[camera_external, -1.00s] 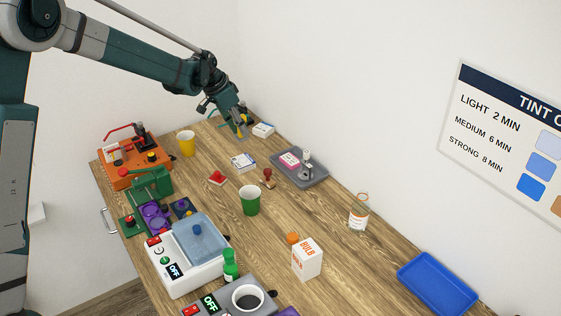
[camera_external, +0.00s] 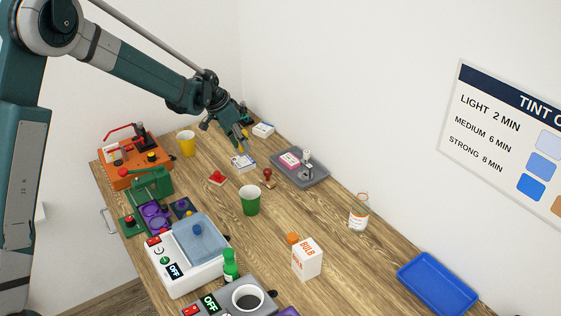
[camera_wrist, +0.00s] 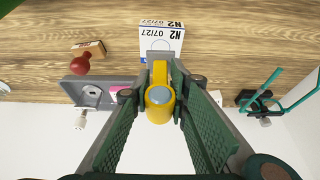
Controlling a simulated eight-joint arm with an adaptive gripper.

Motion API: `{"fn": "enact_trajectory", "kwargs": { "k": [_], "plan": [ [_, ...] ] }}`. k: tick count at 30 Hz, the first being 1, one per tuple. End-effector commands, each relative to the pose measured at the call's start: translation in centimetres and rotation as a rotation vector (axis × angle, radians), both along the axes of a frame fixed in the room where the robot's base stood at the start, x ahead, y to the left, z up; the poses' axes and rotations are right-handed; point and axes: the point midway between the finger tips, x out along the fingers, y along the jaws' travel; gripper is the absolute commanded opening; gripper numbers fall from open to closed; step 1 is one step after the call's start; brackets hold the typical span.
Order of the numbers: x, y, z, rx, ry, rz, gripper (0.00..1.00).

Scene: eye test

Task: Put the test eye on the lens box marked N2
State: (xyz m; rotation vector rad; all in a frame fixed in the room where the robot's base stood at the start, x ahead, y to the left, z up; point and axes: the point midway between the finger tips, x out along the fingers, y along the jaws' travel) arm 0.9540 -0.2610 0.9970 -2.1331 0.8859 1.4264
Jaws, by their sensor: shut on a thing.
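My gripper (camera_external: 243,146) is shut on the test eye, a yellow piece with a grey round spot (camera_wrist: 160,96) and a grey flat part at its far end. In the wrist view the eye sits between the two green ribbed fingers. The lens box marked N2 (camera_wrist: 162,27), white with a label reading 07/27, lies just beyond the eye, and the grey part overlaps its near edge in the picture. In the external view the N2 box (camera_external: 243,163) lies on the table just below my gripper. I cannot tell whether eye and box touch.
Another white box (camera_external: 263,130) lies behind, near the wall. A grey tray (camera_external: 316,181) holding a pink-labelled item stands right of the N2 box. A red-knobbed stamp (camera_external: 267,175), a red piece (camera_external: 217,177) and a green cup (camera_external: 249,200) stand nearer. A yellow cup (camera_external: 186,143) is left.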

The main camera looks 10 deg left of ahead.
Motion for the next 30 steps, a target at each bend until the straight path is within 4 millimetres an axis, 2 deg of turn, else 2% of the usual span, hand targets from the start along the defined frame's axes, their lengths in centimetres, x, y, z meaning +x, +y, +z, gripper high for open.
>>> {"fn": "enact_trajectory", "kwargs": {
  "k": [9, 24, 25, 28, 30],
  "plan": [
    [0.0, 0.0, -3.0, 0.000, 0.000, 0.000, 0.04],
    [0.0, 0.0, -3.6, 0.000, 0.000, 0.000, 0.04],
    [0.0, 0.0, -3.6, 0.000, 0.000, 0.000, 0.20],
    [0.0, 0.0, -3.6, 0.000, 0.000, 0.000, 0.33],
    [0.0, 0.0, -3.6, 0.000, 0.000, 0.000, 0.33]
  ]
}}
